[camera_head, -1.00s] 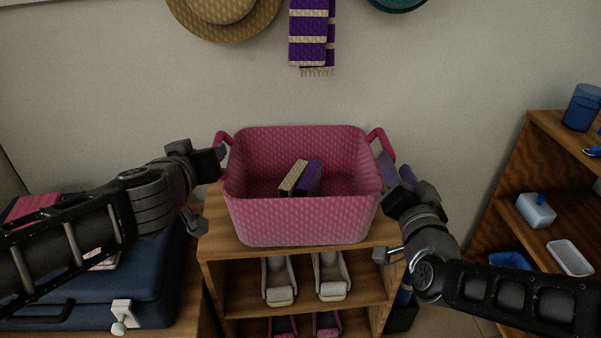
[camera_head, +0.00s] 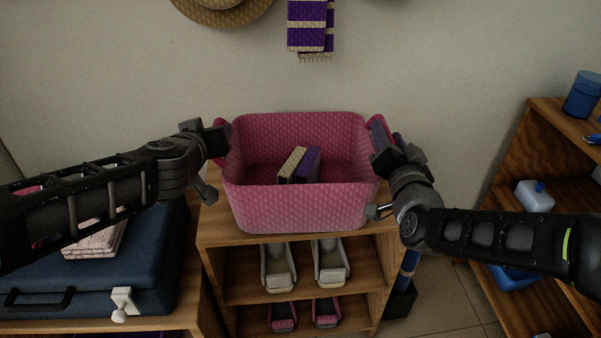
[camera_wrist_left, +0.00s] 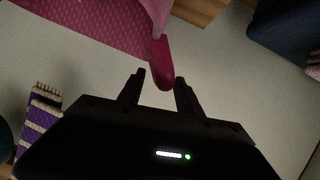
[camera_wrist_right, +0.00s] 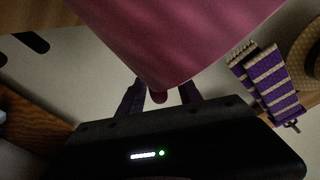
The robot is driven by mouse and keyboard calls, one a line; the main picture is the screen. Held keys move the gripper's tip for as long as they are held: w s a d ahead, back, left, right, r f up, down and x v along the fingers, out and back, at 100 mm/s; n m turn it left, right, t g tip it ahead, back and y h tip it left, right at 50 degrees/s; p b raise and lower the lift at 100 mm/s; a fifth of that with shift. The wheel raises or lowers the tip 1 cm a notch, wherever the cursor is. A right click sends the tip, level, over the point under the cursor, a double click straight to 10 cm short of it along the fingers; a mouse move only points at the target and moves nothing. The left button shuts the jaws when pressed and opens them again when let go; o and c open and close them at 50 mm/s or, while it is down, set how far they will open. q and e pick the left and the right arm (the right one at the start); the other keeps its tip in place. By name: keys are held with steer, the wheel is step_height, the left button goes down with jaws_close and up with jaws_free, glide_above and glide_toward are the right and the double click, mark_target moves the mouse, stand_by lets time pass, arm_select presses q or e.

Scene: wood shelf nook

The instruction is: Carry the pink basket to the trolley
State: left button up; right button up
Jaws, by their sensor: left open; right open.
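The pink basket (camera_head: 298,207) stands upright on top of a wooden shelf unit (camera_head: 225,241), with a beige block (camera_head: 292,163) and a purple block (camera_head: 308,164) inside. My left gripper (camera_head: 222,140) is at the basket's left handle. In the left wrist view its open fingers (camera_wrist_left: 160,88) have the handle (camera_wrist_left: 162,62) between their tips. My right gripper (camera_head: 380,143) is at the right handle (camera_head: 378,124). In the right wrist view its open fingers (camera_wrist_right: 163,95) straddle a small part of the handle, mostly hidden behind the basket wall. The trolley cannot be made out.
A blue suitcase (camera_head: 100,262) with folded cloth lies on the left bench. Shoes (camera_head: 278,268) sit on the shelves below the basket. A wooden shelf (camera_head: 520,160) with a blue cup (camera_head: 583,95) stands at the right. A striped scarf (camera_head: 307,28) hangs on the wall.

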arm_select(q)
steer(key=shift+x, duration=0.85)
arm_select(e)
steer(key=shift+w, duration=0.8)
arm_select(q)
steer(key=shift+c, duration=0.2)
arm_select(e)
steer(key=shift+c, duration=0.3)
arm_select(q)
jaws_close()
arm_select(e)
jaws_close()
